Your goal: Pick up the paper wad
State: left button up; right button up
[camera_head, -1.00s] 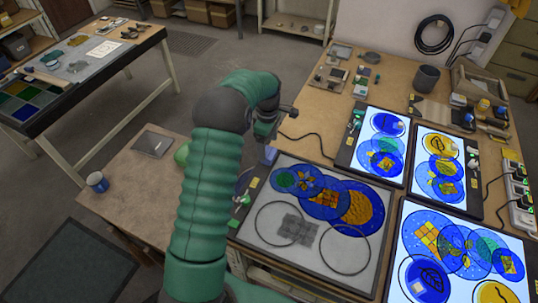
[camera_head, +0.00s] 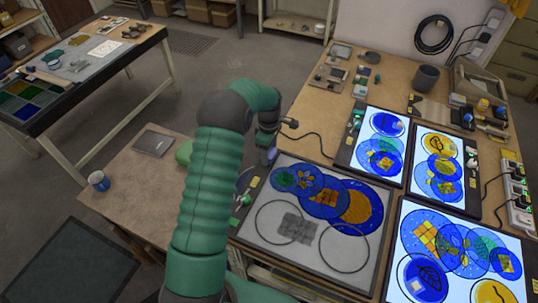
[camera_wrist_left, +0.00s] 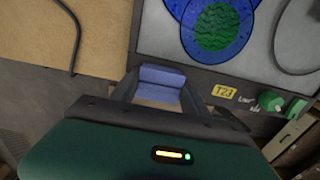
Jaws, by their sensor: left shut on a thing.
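My left gripper (camera_head: 268,145) is over the near-left edge of the workbench, beside the unlit panel, partly hidden by my own arm in the head view. In the left wrist view the two dark fingers of my left gripper (camera_wrist_left: 160,92) are shut on a small blue folded wad (camera_wrist_left: 162,76), which looks like the paper wad. A bit of blue also shows below the gripper in the head view (camera_head: 271,155). Whether the wad touches the bench is hard to tell. My right gripper is not in view.
The unlit panel (camera_head: 270,237) with round glass pieces lies right of the gripper. Lit panels (camera_head: 372,177) with coloured glass stand further right. A black cable (camera_head: 318,136) crosses the bench behind.

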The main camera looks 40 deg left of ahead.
pick_arm(q)
jog(key=shift+r, duration=0.7)
jog(key=shift+s+d+r+b, duration=0.1)
jog(key=shift+r+b, duration=0.15)
jog(key=shift+r, duration=0.25)
jog(key=shift+s+d+r+b, duration=0.1)
jog(key=shift+r+b, duration=0.15)
jog(key=shift+r, duration=0.25)
jog(key=s+d, duration=0.3)
jog(key=s, duration=0.1)
jog(key=s+d+r+b, duration=0.1)
jog(key=s+d, duration=0.2)
jog(key=d, duration=0.1)
jog(key=s+d+b, duration=0.1)
jog(key=s+d, duration=0.2)
jog(key=s, duration=0.1)
jog(key=shift+s+d+r, duration=0.15)
jog(key=shift+s+r, duration=0.15)
jog(key=shift+s, duration=0.05)
